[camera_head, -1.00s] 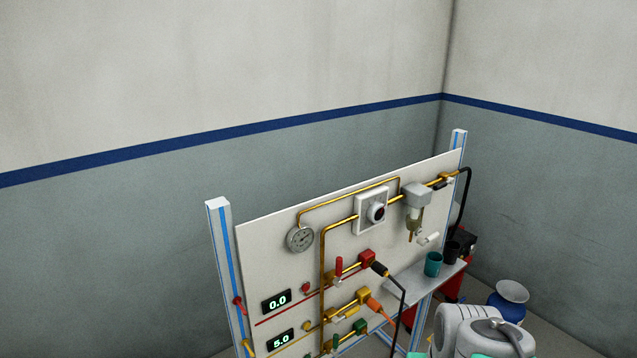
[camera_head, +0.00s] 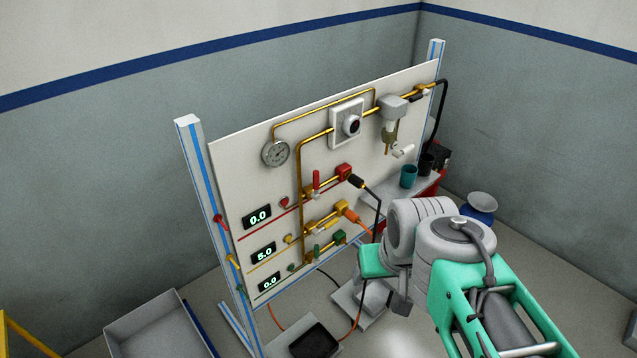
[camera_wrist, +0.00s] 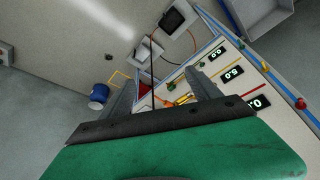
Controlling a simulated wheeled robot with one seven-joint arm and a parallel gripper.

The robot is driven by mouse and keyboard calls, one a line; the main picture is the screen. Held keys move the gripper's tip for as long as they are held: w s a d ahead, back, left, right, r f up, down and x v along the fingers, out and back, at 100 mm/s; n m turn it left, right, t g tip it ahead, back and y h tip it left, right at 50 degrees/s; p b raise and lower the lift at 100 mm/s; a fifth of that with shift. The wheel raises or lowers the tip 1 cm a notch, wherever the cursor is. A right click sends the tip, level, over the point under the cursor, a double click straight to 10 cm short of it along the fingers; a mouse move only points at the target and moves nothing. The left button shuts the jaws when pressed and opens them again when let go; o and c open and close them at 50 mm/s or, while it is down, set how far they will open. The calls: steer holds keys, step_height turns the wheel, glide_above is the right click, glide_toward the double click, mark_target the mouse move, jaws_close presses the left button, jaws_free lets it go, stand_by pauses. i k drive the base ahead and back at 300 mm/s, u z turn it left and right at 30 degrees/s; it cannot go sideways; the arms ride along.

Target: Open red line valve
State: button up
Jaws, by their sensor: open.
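The red line valve (camera_head: 316,182) is on the white panel, its red handle standing upright across the pipe. The red line's display (camera_head: 258,218) reads 0.0; it also shows in the wrist view (camera_wrist: 259,102). My gripper (camera_wrist: 160,77) shows in the wrist view with its two grey fingers apart. Orange and yellow fittings (camera_wrist: 181,98) show between and beyond the fingers, at an unclear distance. The red handle is not clearly visible in the wrist view. In the head view my arm is at the right, apart from the red valve, and the fingers cannot be made out.
The yellow valve (camera_head: 322,229) and green valve (camera_head: 318,251) sit below the red one. A black hose (camera_head: 378,198) hangs from the red fitting. A shelf with a teal cup (camera_head: 408,176) is at the panel's right. A grey bin (camera_head: 155,325) stands on the floor at left.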

mark_target(316, 195)
steer(key=z, duration=0.05)
steer(key=k, duration=0.35)
steer(key=u, duration=1.7)
steer(key=i, duration=0.5)
steer(key=z, duration=0.05)
